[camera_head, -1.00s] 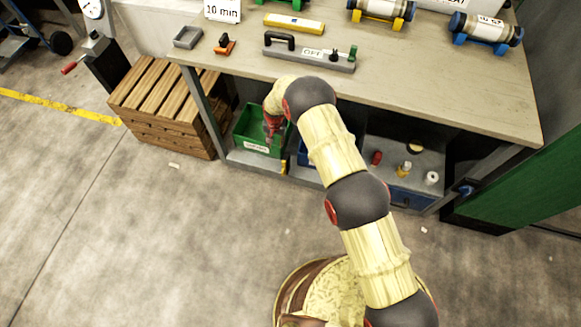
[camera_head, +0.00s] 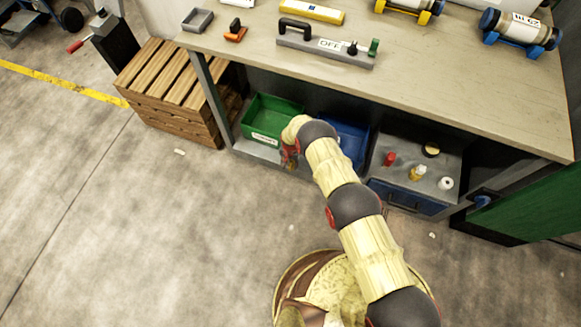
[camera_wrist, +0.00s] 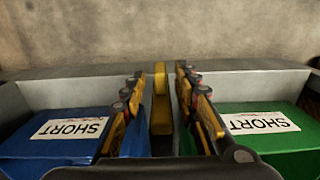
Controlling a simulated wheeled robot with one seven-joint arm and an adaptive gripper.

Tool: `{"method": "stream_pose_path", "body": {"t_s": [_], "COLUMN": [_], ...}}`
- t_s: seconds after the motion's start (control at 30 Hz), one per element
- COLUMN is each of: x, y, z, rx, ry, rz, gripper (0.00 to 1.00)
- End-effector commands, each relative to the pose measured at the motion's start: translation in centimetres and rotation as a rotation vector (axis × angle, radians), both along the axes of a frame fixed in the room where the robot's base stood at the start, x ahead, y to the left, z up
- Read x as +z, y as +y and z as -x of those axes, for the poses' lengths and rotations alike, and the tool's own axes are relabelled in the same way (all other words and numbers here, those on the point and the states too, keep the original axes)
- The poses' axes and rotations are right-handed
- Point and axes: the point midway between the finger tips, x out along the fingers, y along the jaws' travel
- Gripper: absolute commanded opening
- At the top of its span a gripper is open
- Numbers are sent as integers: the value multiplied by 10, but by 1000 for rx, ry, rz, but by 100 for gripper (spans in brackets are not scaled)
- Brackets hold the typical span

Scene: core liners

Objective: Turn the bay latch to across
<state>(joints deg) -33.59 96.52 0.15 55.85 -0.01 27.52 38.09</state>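The bay latch is a narrow yellow bar (camera_wrist: 160,105) in the wrist view, pointing up and down the picture between the blue bin (camera_wrist: 50,150) and the green bin (camera_wrist: 265,135). My gripper (camera_wrist: 159,78) is open, one finger on each side of the latch. A gap shows on both sides, so no grip on it is visible. In the head view my gripper (camera_head: 289,158) is low at the shelf front, between the green bin (camera_head: 268,119) and the blue bin (camera_head: 350,140). It and my arm hide the latch there.
The workbench top (camera_head: 450,85) overhangs the shelf and bins. A grey drawer unit (camera_head: 445,165) with small items stands right of the blue bin, and a wooden crate (camera_head: 170,90) stands left. The floor in front is clear.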

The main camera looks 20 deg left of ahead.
Motion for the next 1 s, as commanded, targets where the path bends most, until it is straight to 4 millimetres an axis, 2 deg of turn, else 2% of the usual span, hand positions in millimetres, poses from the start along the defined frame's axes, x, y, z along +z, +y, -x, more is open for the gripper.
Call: {"method": "stream_pose_path", "body": {"t_s": [0.03,0.13,0.47,1.0], "x": [-8,-15,-17,-18], "y": [0,0,0,0], "z": [0,0,-1,0], "rx": [0,0,0,0], "ry": [0,0,-1,0], "rz": [0,0,-1,0], "gripper": [30,30,30,1]}}
